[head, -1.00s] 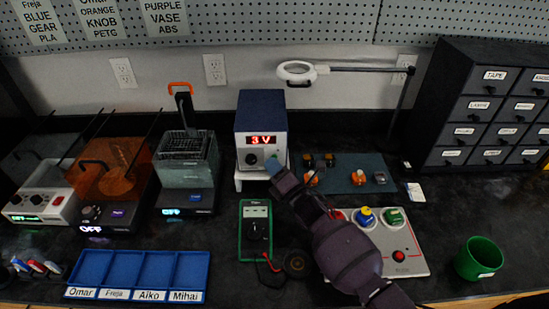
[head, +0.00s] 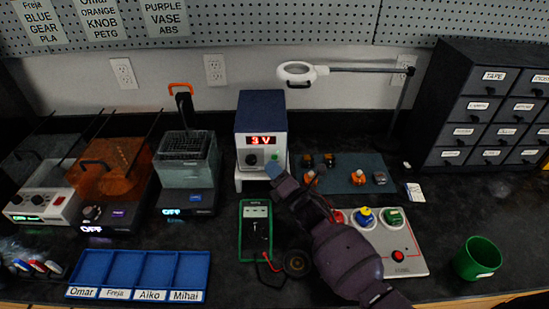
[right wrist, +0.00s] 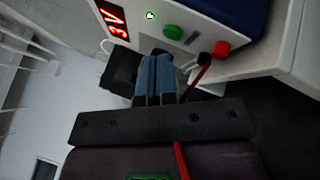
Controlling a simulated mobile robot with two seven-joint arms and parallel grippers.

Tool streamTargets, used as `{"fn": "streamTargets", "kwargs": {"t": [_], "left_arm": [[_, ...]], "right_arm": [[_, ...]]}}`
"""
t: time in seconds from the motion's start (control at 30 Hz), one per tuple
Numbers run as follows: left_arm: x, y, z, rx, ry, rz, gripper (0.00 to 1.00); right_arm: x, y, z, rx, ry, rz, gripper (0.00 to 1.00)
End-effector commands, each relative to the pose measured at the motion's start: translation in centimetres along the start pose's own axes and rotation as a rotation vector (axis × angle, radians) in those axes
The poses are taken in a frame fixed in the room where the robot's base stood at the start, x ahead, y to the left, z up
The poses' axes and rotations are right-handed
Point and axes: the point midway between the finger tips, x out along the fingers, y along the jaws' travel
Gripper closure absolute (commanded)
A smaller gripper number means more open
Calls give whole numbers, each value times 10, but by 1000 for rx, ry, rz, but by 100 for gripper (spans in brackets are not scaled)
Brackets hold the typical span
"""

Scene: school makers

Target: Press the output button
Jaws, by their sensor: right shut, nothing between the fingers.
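The power supply (head: 261,115) has a dark blue case and a white front, with a red display reading 3V. In the right wrist view its front (right wrist: 140,30) shows a small lit green lamp (right wrist: 150,15), a green button (right wrist: 173,32) and a red terminal (right wrist: 221,49). My right gripper (head: 273,170) is shut and empty, just in front of and below the supply's lower front. In the right wrist view its blue fingertips (right wrist: 156,58) are close to the panel, apart from the green button. My left gripper is not in view.
A green multimeter (head: 256,230) lies left of my right arm. A grey panel with coloured buttons (head: 412,262) lies right of it, partly covered. A magnifier lamp (head: 297,72) hangs above. A green cup (head: 479,258) and blue tray (head: 138,271) stand near the front.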

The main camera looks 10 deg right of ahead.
Motion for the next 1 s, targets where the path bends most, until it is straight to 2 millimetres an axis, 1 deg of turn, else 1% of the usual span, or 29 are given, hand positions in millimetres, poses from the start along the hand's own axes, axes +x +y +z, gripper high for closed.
{"fn": "streamTargets", "kwargs": {"t": [0.7,1.0], "left_arm": [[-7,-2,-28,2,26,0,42],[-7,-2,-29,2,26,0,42]], "right_arm": [[-43,24,-23,1,-1,0,100],[-48,26,-26,0,0,0,100]]}}
